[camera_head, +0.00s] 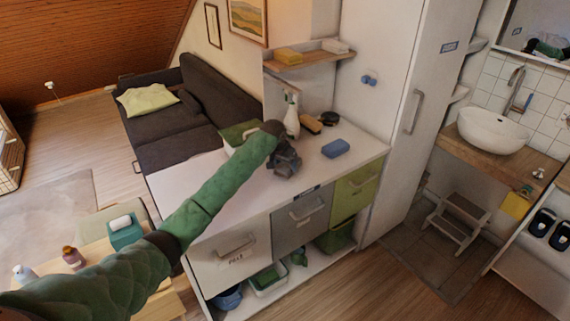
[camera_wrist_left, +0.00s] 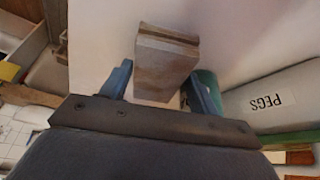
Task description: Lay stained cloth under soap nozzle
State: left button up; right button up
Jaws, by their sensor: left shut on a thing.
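My left gripper (camera_head: 287,160) is over the white counter, near its back edge, and is shut on a grey-brown, block-like thing. In the left wrist view this thing (camera_wrist_left: 165,65) sits between my two blue fingers. It has a fold or step at its far end and may be the stained cloth, but I cannot tell for sure. In the head view the gripper mostly hides it. No soap nozzle can be made out clearly. A white spray bottle (camera_head: 291,118) stands behind the gripper. A pale pump bottle (camera_head: 24,274) stands on the low wooden bench at the left. My right gripper is not in view.
On the counter (camera_head: 235,195) lie a blue block (camera_head: 335,148), a brush (camera_head: 312,124) and a dark round thing (camera_head: 329,118). A green tray (camera_head: 240,134) is beside my forearm. A washbasin (camera_head: 492,128) is at the right. The counter's front middle is clear.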

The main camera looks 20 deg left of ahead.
pick_arm(q)
jog(key=shift+f, duration=0.15)
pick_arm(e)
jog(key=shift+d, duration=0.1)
pick_arm(q)
jog(key=shift+f, duration=0.4)
jog(key=o, duration=1.1)
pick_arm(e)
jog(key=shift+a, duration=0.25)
pick_arm(q)
jog(key=shift+o, duration=0.2)
jog(key=shift+s+r, duration=0.1)
jog(key=shift+r, duration=0.2)
jog(key=b+v, duration=0.2)
jog(key=v, duration=0.5)
jog(key=shift+s+b, duration=0.1)
jog(key=shift+b, duration=0.25)
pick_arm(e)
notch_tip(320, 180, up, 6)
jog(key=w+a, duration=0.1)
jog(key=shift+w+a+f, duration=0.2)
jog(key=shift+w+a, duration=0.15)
